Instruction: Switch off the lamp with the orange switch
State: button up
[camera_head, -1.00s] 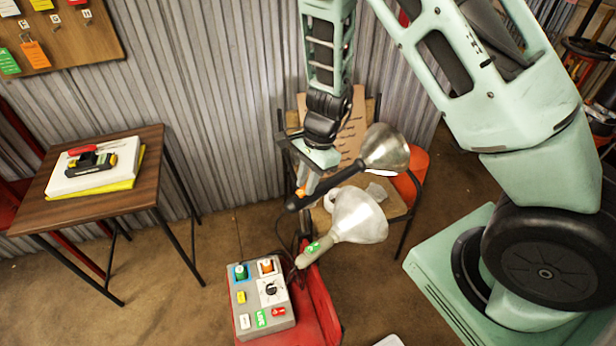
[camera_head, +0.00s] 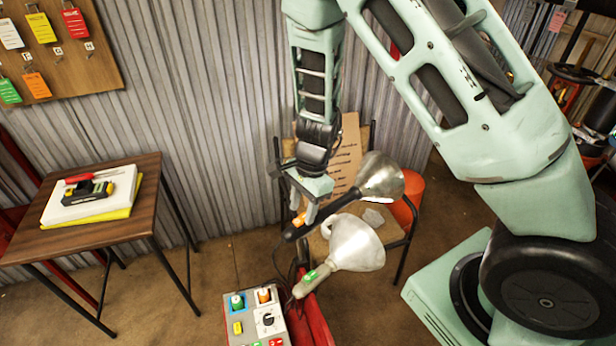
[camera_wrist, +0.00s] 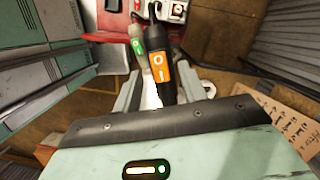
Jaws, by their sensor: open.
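The lamp with the orange switch has a black handle (camera_head: 318,223) and a silver bell shade (camera_head: 379,180). Its orange switch (camera_head: 299,219) shows clearly in the wrist view (camera_wrist: 158,68), marked O and I. My gripper (camera_head: 308,208) is open just at this handle, and in the wrist view its fingers (camera_wrist: 158,88) stand on either side of the handle's switch end. I cannot tell whether they touch it. A second lamp with a pale shade (camera_head: 356,244) and grey handle lies just in front, with a green switch (camera_wrist: 139,47). I cannot tell whether either lamp is lit.
A grey control box (camera_head: 243,312) with coloured switches sits on a red support (camera_head: 318,318) below the lamps. A chair with a cardboard sign (camera_head: 346,155) stands behind. A wooden table (camera_head: 135,208) is at left, with open floor between.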

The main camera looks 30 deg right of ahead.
jog(key=p+v, duration=0.1)
jog(key=v, duration=1.5)
jog(key=shift+r, duration=0.25)
jog(key=s+a+r+n, duration=0.1)
jog(key=s+a+n, duration=0.3)
jog(key=s+n, duration=0.3)
jog(key=s+a+r+n+h, duration=0.1)
jog(key=s+a+r+n, duration=0.1)
jog(key=s+a+n, duration=0.3)
jog(key=s+a+r+n, duration=0.2)
jog(key=s+a+n, duration=0.3)
jog(key=s+n, duration=0.5)
jog(key=shift+s+n+h, duration=0.35)
jog(key=shift+n+h, duration=0.05)
jog(key=shift+n, duration=0.5)
dwell(3.1)
